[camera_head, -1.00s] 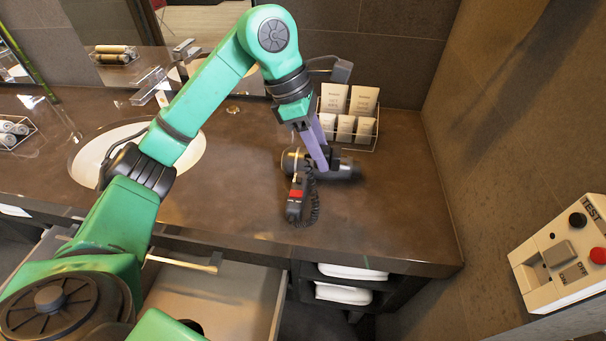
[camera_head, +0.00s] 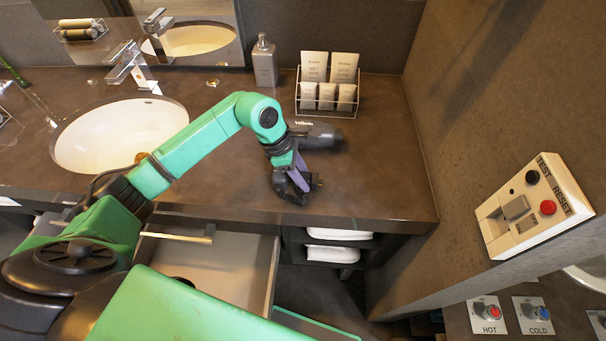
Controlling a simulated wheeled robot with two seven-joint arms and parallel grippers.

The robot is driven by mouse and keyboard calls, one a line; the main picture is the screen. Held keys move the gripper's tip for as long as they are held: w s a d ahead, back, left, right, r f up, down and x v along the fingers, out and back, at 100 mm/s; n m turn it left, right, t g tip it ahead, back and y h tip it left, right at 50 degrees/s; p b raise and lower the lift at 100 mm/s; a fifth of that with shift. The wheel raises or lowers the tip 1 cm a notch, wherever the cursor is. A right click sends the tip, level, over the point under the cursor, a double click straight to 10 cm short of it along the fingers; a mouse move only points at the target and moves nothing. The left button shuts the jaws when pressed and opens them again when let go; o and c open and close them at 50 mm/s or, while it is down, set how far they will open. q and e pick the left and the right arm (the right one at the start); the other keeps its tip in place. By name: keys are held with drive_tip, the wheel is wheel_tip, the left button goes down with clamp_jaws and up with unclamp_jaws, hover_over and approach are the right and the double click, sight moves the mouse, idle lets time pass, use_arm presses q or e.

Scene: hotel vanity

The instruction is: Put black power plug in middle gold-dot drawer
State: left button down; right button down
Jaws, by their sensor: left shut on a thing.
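My left gripper (camera_head: 300,180) has purple fingers. It is low over the front right part of the counter, shut on a small dark thing that I take to be the black power plug (camera_head: 287,190), largely hidden by the fingers. The black hair dryer (camera_head: 325,137) lies on the counter behind the gripper. An open drawer (camera_head: 230,266) with a pale bar handle juts out below the counter front, partly covered by my arm. No gold dot can be made out on it. My right gripper is not in view.
A wire rack (camera_head: 327,105) of toiletry tubes and a soap dispenser (camera_head: 264,65) stand at the back. The sink (camera_head: 110,135) is at left. White towels (camera_head: 335,253) lie in a shelf right of the drawer. A TEST/RESET box (camera_head: 535,208) is on the right wall.

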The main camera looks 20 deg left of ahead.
use_arm(q)
drive_tip(key=c, duration=0.5)
unclamp_jaws()
drive_tip(key=shift+c, duration=0.2)
drive_tip(key=shift+o, duration=0.2)
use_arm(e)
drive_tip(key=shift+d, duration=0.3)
use_arm(q)
drive_tip(key=b+v, duration=0.2)
drive_tip(key=v, duration=0.9)
drive_tip(key=shift+s+a+r, duration=0.1)
drive_tip(key=shift+a+r, duration=0.1)
drive_tip(key=shift+r, duration=0.35)
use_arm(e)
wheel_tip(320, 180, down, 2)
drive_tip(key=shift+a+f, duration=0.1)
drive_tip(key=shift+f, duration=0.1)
use_arm(q)
drive_tip(key=shift+f, duration=0.1)
